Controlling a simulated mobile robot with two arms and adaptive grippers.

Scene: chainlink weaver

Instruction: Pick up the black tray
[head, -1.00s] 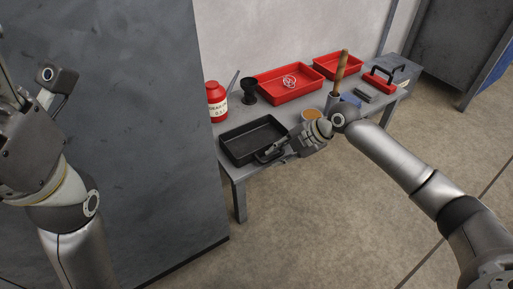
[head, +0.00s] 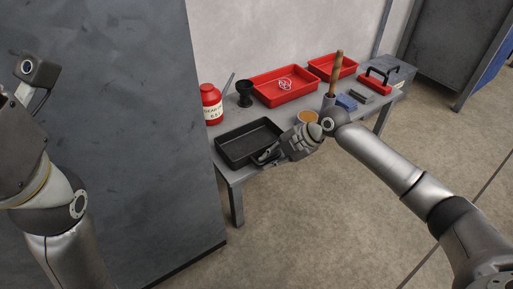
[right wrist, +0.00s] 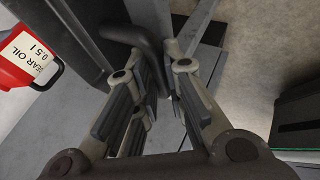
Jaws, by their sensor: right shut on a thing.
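The black tray (head: 234,149) is a shallow rectangular pan at the near left end of the grey workbench, and it appears to rest on the bench top. My right gripper (head: 266,156) is at its near right side, shut on the tray's dark handle. In the right wrist view the curved handle (right wrist: 148,48) runs down between the fingers of the right gripper (right wrist: 158,75), and part of the tray (right wrist: 82,42) shows behind. My left arm shows at the left edge of the head view, with its fingertips outside the picture.
A red gear oil bottle (head: 211,104) and a black cup (head: 245,93) stand behind the tray. Red trays (head: 262,94), a pot with a wooden handle (head: 335,75) and a red-based float (head: 375,84) are farther along the bench (head: 229,171). A grey cabinet (head: 150,150) stands close left.

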